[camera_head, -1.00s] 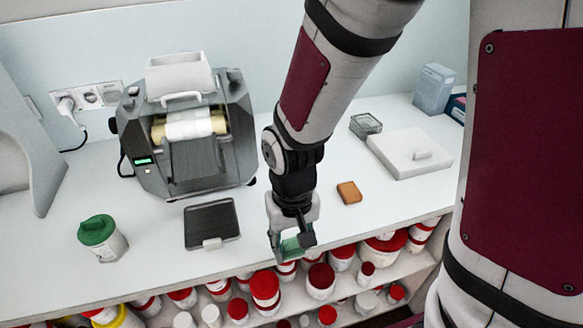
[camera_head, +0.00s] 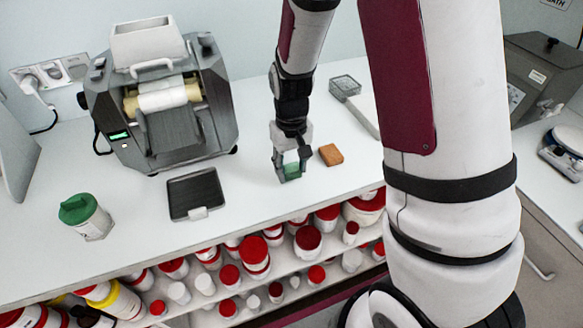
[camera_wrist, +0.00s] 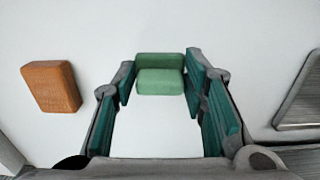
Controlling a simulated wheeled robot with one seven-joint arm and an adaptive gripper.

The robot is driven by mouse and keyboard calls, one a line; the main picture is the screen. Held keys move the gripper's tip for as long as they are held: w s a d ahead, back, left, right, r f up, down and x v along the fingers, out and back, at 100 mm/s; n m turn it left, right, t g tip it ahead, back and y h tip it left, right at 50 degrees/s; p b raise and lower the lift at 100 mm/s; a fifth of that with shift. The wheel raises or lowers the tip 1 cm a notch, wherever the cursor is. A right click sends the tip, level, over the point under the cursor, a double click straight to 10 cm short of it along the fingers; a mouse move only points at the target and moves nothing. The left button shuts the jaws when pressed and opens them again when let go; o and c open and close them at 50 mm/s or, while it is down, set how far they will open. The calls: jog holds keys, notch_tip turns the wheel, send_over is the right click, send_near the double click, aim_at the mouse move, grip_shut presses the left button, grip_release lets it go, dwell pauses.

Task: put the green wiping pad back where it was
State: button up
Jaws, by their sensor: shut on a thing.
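The green wiping pad (camera_head: 292,171) is between the fingers of my gripper (camera_head: 290,174), low over the white counter (camera_head: 255,200). I cannot tell whether the pad touches the counter. In the wrist view the pad (camera_wrist: 160,74) sits between the fingertips of my gripper (camera_wrist: 161,82), which is shut on it. An orange-brown pad (camera_head: 331,154) lies on the counter just right of my gripper. It also shows at the left in the wrist view (camera_wrist: 52,87), apart from the fingers.
A dark flat tray (camera_head: 194,192) lies left of my gripper, with the grey roller mill (camera_head: 165,100) behind it. A green-lidded jar (camera_head: 86,217) stands at the far left. Red-lidded jars (camera_head: 308,240) fill the shelf below.

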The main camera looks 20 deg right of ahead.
aim_at(292, 165)
jog(key=shift+f, duration=0.45)
jog(key=shift+f, duration=0.15)
jog(key=o, duration=1)
notch_tip(292, 165, up, 13)
jog(key=s+r+t, duration=0.1)
jog(key=s+r, duration=0.3)
jog(key=s, duration=0.2)
jog(key=s+r+t, duration=0.2)
jog(key=s+r, duration=0.3)
jog(key=s, duration=0.1)
jog(key=s+r+t, duration=0.2)
jog(key=s+r, duration=0.3)
jog(key=s, duration=0.2)
jog(key=shift+s+d+r, duration=0.1)
jog(key=shift+r, duration=0.05)
